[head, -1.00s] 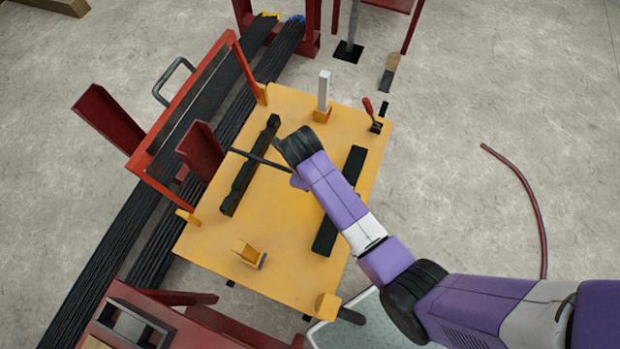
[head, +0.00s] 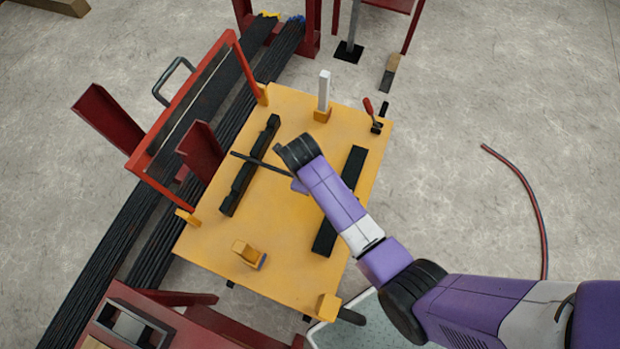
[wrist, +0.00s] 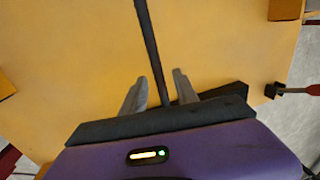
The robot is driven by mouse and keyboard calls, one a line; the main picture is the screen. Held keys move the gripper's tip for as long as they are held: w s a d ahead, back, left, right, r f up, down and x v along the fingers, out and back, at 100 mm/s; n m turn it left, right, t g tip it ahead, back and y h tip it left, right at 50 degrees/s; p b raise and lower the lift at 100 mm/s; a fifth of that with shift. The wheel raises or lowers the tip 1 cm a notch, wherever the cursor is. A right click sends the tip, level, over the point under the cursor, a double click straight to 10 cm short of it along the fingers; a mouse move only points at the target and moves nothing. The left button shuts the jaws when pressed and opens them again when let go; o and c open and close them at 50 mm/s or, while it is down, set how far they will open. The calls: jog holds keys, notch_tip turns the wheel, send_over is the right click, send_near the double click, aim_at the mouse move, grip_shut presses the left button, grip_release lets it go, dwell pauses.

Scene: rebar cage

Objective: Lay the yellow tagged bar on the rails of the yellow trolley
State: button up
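The yellow trolley (head: 205,255) has a flat deck with two black rails, a left rail (head: 240,186) and a right rail (head: 330,232). A thin dark bar (head: 262,163) crosses over the left rail, its far end just beyond it. The other end is hidden by my gripper and arm, and I see no yellow tag on it. Whether it touches the rails I cannot tell. My gripper (wrist: 160,76) is above the deck between the rails.
A white post (head: 324,92) and a red-handled clamp (head: 371,110) stand at the trolley's far edge. A yellow block (head: 249,254) sits on the near deck. A red frame (head: 195,110) and dark bar bundles (head: 110,250) lie left. Floor at right is open, with a hose (head: 530,200).

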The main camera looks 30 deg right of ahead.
notch_tip(320, 180, up, 12)
jog(key=s+a, duration=0.1)
jog(key=a, duration=0.1)
jog(key=shift+s, duration=0.15)
jog(key=shift+d, duration=0.1)
jog(key=s+d+f+n+t, duration=0.3)
jog(key=s+d+n+t, duration=0.1)
jog(key=d+n, duration=0.35)
jog(key=s+d+r+n+t, duration=0.2)
jog(key=s+n+t, duration=0.1)
jog(key=s+n, duration=0.5)
jog(key=s+a+r+n+t+y, duration=0.1)
jog(key=s+a+r+n+t, duration=0.2)
jog(key=s+r+n, duration=0.3)
jog(key=s+a+r+n+t, duration=0.3)
jog(key=s+r+n, duration=0.4)
jog(key=r, duration=0.8)
jog(key=shift+s+a+r+t+y, duration=0.15)
jog(key=shift+s+a+t+y, duration=0.25)
jog(key=shift+s+a, duration=0.45)
jog(key=shift+c, duration=0.3)
